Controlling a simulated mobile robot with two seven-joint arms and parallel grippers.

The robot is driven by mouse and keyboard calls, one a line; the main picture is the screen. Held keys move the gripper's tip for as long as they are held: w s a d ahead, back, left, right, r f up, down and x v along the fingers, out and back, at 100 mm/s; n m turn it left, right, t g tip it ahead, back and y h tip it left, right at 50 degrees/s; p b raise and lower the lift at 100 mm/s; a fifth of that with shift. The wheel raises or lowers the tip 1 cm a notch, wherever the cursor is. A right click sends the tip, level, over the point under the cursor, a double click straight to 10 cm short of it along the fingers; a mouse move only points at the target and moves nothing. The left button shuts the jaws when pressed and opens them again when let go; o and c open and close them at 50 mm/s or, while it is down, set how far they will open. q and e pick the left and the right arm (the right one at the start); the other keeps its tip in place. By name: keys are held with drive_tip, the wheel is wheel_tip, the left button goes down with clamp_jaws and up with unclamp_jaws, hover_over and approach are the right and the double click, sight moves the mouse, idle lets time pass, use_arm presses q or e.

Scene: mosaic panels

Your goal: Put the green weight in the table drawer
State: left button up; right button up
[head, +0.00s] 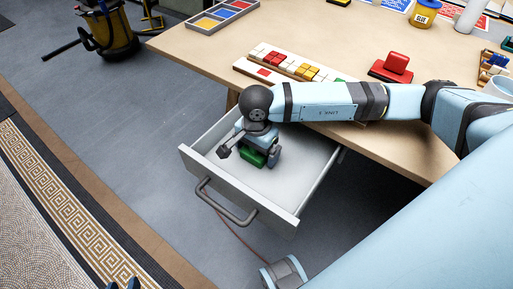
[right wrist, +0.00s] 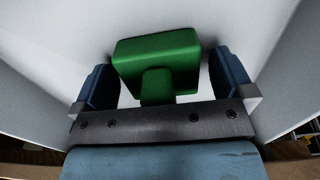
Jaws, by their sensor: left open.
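The green weight (head: 251,157) is inside the pulled-out table drawer (head: 222,180), apparently on its floor. In the right wrist view the green weight (right wrist: 157,55) shows a wide block and a narrower grip towards me. My right gripper (head: 262,146) reaches down into the drawer at the weight. Its blue fingers (right wrist: 164,85) stand apart on either side of the weight, with a clear gap on the right side. My left gripper (head: 122,285) shows only as two separated blue fingertips at the bottom edge of the head view.
The tabletop (head: 200,50) holds a mosaic tile board (head: 295,65), a red weight (head: 392,67), a colour tray (head: 222,16) and a yellow tub (head: 425,13). The drawer's front handle (head: 225,205) sticks out over the floor. A yellow vacuum (head: 112,30) stands far left.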

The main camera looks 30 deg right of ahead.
wheel_tip(320, 180, up, 12)
drive_tip(key=shift+r+p, duration=0.2)
drive_tip(key=shift+p, duration=0.6)
drive_tip(key=shift+f, duration=0.1)
